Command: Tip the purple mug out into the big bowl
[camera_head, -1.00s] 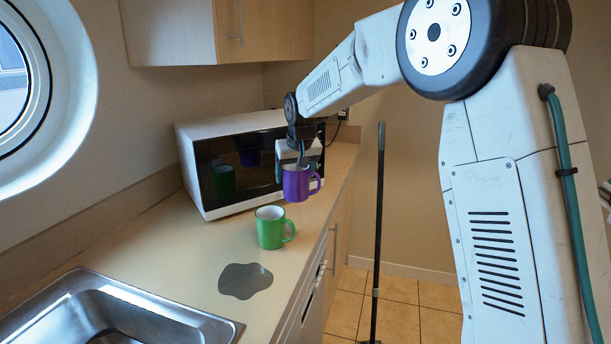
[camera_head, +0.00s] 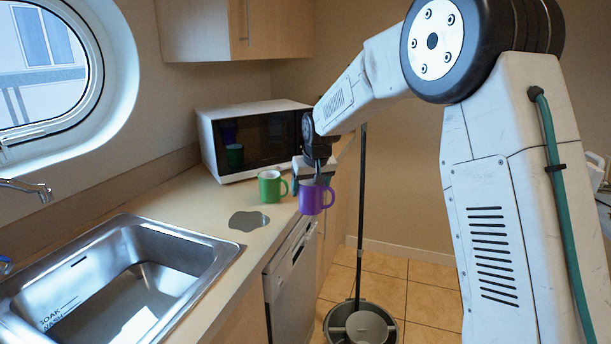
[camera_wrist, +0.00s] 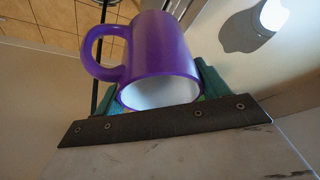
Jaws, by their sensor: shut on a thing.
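The purple mug (camera_head: 316,198) hangs in the air at the counter's front edge, to the right of the green mug, upright in the head view. My gripper (camera_head: 317,174) is shut on it. In the wrist view the purple mug (camera_wrist: 152,48) sits between the teal fingers, its handle to the left and its white inside partly showing. I cannot see what it holds. No big bowl shows in either view.
A microwave (camera_head: 255,140) is behind; the sink (camera_head: 150,255) is at left. A pole (camera_head: 361,220) rises from a round grey bucket (camera_head: 345,315) on the floor.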

